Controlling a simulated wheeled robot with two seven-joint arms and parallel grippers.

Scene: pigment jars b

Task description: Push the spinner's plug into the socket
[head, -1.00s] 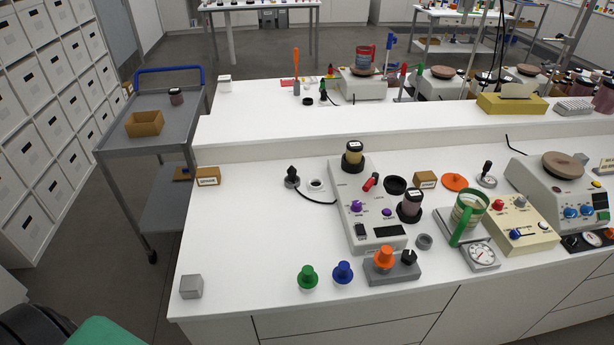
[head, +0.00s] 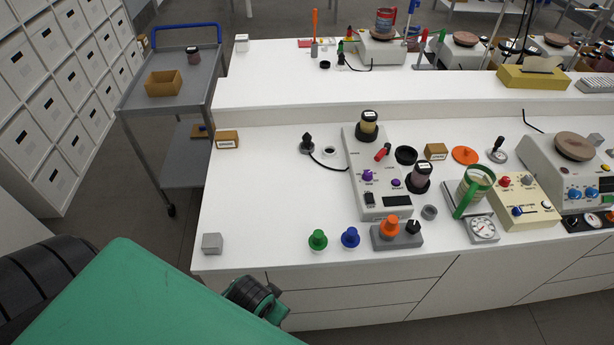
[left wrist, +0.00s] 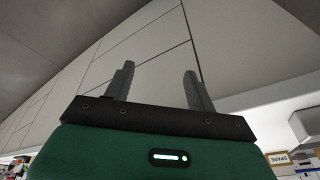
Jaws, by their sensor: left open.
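The black plug (head: 308,144) stands on the white bench at the left of the spinner (head: 380,190); its black cord runs to the spinner's left side. A round white socket (head: 329,152) with a dark centre is just right of the plug, apart from it. My left gripper (left wrist: 160,80) is open and empty in the left wrist view, its two grey fingers apart in front of pale cabinet fronts. In the head view my green left arm is at the bottom left, below the bench's front edge, far from the plug; its fingers are not seen there. My right gripper is not in view.
Green (head: 317,240) and blue (head: 350,238) knobs and a grey block with an orange knob (head: 390,227) stand near the front edge. A grey cube (head: 212,243) is at the front left corner. A small labelled box (head: 227,140) is behind. The bench's left part is clear.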

